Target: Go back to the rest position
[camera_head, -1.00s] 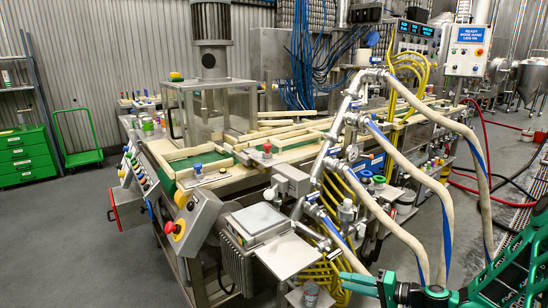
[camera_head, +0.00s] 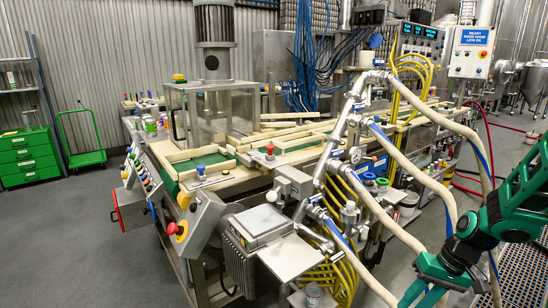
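My gripper (camera_head: 422,296) is at the bottom edge of the head view, right of centre, at the end of my green and black arm. It points down and its two green fingers stand apart with nothing seen between them. The lower ends of the fingers are close to the frame's edge. The can seamer (camera_head: 255,243), a long steel machine with a square plate on a box at its near end, stands to the left of the gripper. A small can (camera_head: 313,293) stands low at the machine's near side, apart from the gripper.
Beige hoses (camera_head: 405,238) hang from the machine just beside my gripper and arm. A red emergency button (camera_head: 172,228) sits on the front control box. A green cart (camera_head: 85,158) and green drawers (camera_head: 27,157) stand at the far left. The grey floor at left is clear.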

